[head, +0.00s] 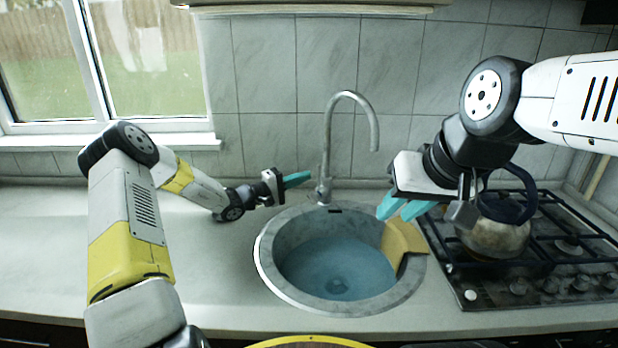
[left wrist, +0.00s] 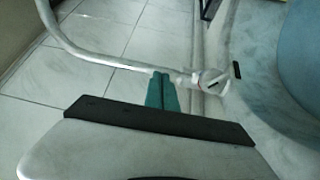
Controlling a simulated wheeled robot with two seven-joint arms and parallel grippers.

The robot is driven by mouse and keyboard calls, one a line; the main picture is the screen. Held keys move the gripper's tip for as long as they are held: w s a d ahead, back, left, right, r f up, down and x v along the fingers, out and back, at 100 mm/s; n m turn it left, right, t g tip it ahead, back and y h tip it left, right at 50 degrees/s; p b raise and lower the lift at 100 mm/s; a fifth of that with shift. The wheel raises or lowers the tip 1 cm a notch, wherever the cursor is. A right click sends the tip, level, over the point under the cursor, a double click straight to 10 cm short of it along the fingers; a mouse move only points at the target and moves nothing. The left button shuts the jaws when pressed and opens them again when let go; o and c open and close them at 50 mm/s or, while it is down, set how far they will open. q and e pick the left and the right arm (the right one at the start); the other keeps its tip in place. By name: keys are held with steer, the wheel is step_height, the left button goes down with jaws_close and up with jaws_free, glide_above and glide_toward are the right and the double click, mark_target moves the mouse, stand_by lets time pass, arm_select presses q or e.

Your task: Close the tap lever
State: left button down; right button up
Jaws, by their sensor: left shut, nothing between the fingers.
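The grey metal tap (head: 327,150) stands upright behind the sink, its spout arching to the right. Its base (head: 324,190) is at the back rim. In the left wrist view the tap's pale body (left wrist: 208,83) is right of my fingertips, and its pipe (left wrist: 85,53) runs to the upper left. I cannot clearly make out the lever. My left gripper (head: 308,178) is shut and empty, its teal fingers just left of the tap's lower part; they also show in the left wrist view (left wrist: 162,80). Contact is unclear. My right gripper (head: 402,212) is open, right of the tap.
The round sink (head: 268,262) holds bluish water, with a yellow-tan piece (head: 403,240) at its right rim. A kettle (head: 493,240) sits on the gas hob (head: 460,285) at the right. The counter (head: 40,250) left of the sink is clear. A tiled wall (head: 265,75) stands close behind.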

arm_select(q)
steer(key=v, duration=1.1)
steer(key=shift+r, duration=0.35)
stand_by(0.4)
steer(key=s+d+r+m+g+y, duration=0.3)
steer(key=s+d+r+m+g, duration=0.15)
steer(key=s, duration=0.45)
steer(key=s+d+r+m+g+y, duration=0.3)
steer(key=s+d+r+g, duration=0.15)
steer(key=s, duration=0.55)
steer(key=s+a+r+t+y, duration=0.2)
steer(key=s+a, duration=0.3)
steer(key=s, duration=0.3)
steer(key=s+a+r+t+y, duration=0.3)
steer(key=s+a+r+y, duration=0.2)
steer(key=s, duration=0.4)
steer(key=shift+s+a+r+y, duration=0.25)
steer(key=shift+a+r+y, duration=0.1)
steer(key=shift+a, duration=0.25)
steer(key=shift+n, duration=0.25)
